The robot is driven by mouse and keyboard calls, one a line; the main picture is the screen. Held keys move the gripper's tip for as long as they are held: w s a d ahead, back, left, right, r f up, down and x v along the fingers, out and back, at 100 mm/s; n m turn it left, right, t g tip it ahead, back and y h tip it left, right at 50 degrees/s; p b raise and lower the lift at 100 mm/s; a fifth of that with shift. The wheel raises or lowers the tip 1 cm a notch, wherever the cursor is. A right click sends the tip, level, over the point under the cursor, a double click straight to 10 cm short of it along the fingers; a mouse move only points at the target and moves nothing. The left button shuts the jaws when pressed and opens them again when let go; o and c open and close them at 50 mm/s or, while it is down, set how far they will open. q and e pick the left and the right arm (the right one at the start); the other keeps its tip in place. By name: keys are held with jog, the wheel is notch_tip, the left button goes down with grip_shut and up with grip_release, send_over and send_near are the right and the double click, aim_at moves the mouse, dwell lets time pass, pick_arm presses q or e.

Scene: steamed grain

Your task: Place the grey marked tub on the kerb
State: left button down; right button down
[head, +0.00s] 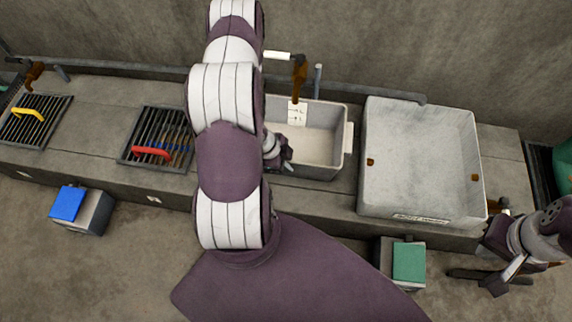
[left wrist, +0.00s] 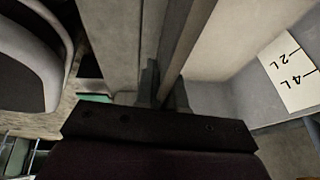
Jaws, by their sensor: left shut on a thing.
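The grey marked tub (head: 322,173) is at the middle of the long stone kerb (head: 100,102) in the head view. It is pale inside, with a white scale label on its inner wall. The left wrist view shows the label (left wrist: 290,72) with 2L and 4L marks. My left gripper (head: 285,163) is at the tub's left front, shut on its wall; its fingers (left wrist: 163,92) straddle the wall. My arm hides the tub's left end. I cannot tell whether the tub's base touches the kerb. My right gripper (head: 504,272) is at the lower right, away from the tub, its jaws unclear.
A large pale basin (head: 420,130) stands right of the tub with a narrow gap. Grates with a red handle (head: 151,152) and a yellow handle (head: 28,113) lie at left. Blue-topped (head: 69,203) and green-topped (head: 409,263) boxes stand below the kerb. A pipe (head: 350,90) runs behind.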

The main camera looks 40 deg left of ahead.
pick_arm(q)
jog(key=c, duration=1.2)
grip_release()
jog(key=shift+c, duration=0.2)
jog(key=p+v, duration=0.8)
jog(key=v, duration=0.4)
jog(key=w+d+r+n+g+y, duration=0.1)
jog(key=w+r+n+y, duration=0.4)
jog(key=r, duration=0.7)
jog(key=s+d+r+n+h, duration=0.1)
jog(key=s+d+r+n, duration=0.2)
jog(key=d+r+n, duration=0.4)
jog(key=d+r, duration=0.4)
jog(key=d, duration=0.2)
jog(key=shift+s+d+g+h, duration=0.25)
jog(key=shift+s+g+h, duration=0.05)
jog(key=shift+g, duration=0.1)
